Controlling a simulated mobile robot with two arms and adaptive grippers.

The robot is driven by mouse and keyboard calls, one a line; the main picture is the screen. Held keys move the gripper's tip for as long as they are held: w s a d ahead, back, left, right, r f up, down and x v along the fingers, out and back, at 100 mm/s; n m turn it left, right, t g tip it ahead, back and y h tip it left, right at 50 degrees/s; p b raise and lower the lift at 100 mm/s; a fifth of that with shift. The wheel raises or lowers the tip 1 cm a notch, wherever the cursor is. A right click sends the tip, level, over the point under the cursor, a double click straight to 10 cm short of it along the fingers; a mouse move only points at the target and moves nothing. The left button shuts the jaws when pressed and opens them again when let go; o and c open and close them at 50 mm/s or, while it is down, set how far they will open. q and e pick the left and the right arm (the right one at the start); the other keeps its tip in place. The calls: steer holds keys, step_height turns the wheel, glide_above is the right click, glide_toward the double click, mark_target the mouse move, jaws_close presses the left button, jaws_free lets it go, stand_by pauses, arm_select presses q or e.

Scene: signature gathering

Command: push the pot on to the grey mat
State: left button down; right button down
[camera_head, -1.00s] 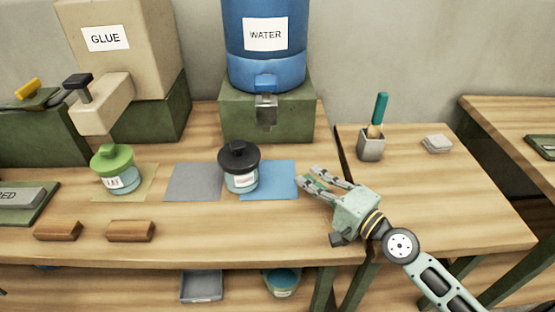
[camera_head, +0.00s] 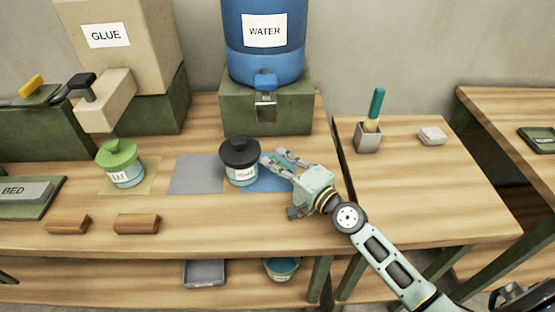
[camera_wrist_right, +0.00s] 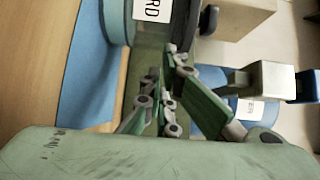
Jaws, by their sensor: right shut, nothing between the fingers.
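The pot with the black lid (camera_head: 239,152) stands upright over the left part of the blue mat (camera_head: 268,183), near the seam with the grey mat. The grey mat (camera_head: 195,176) lies just left of it and is bare. My right gripper (camera_head: 272,157) is shut and empty, its fingers low over the blue mat at the pot's right side. Whether they touch the pot I cannot tell. The wrist view shows part of the pot's label (camera_wrist_right: 153,9) and the shut fingers (camera_wrist_right: 165,105) near it. My left gripper is not in view.
A pot with a green lid (camera_head: 120,160) stands on a tan mat at left. Two brown blocks (camera_head: 136,224) lie near the front edge. The blue water barrel (camera_head: 264,45) stands behind, its tap above the table. A brush holder (camera_head: 368,137) stands at right.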

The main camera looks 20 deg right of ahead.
mark_target(226, 159)
steer(key=shift+w+a+r, duration=0.15)
steer(key=shift+a, duration=0.25)
steer(key=w+a+p, duration=0.1)
steer(key=a, duration=0.2)
steer(key=w+a+p, duration=0.1)
steer(key=w+a, duration=0.1)
steer(key=a, duration=0.2)
steer(key=w+a+p, duration=0.1)
steer(key=a, duration=0.3)
steer(key=shift+w+a, duration=0.35)
steer(key=shift+a, duration=0.2)
steer(key=shift+d+f, duration=0.1)
steer(key=shift+f, duration=0.1)
